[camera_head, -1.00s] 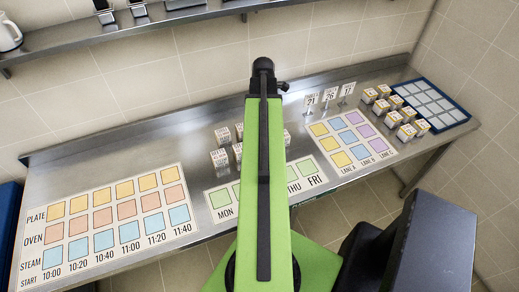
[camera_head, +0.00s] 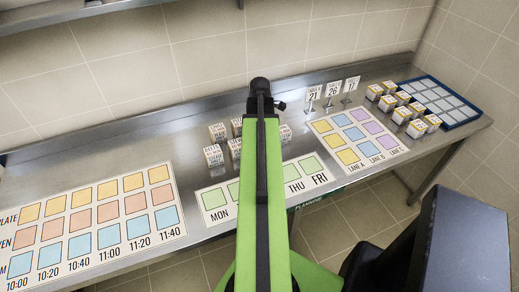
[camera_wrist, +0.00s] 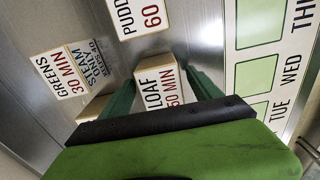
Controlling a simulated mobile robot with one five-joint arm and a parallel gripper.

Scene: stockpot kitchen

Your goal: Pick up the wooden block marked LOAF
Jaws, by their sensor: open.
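The wooden block marked LOAF, 60 MIN (camera_wrist: 158,88), is in the middle of the wrist view, its label face towards the camera. My gripper (camera_wrist: 160,92) is open, with one green finger on either side of the block. I cannot tell whether either finger touches it. The dark bar and green body of my gripper hide the block's lower part. In the head view, my green arm covers the middle of the counter and hides the gripper; I cannot pick out the LOAF block there.
A GREENS block (camera_wrist: 70,75) lies left of LOAF, and a PUDD... block (camera_wrist: 143,15) is above it. The weekday strip (camera_wrist: 262,75) is to the right. In the head view, several blocks (camera_head: 214,155) stand beside my arm on the steel counter.

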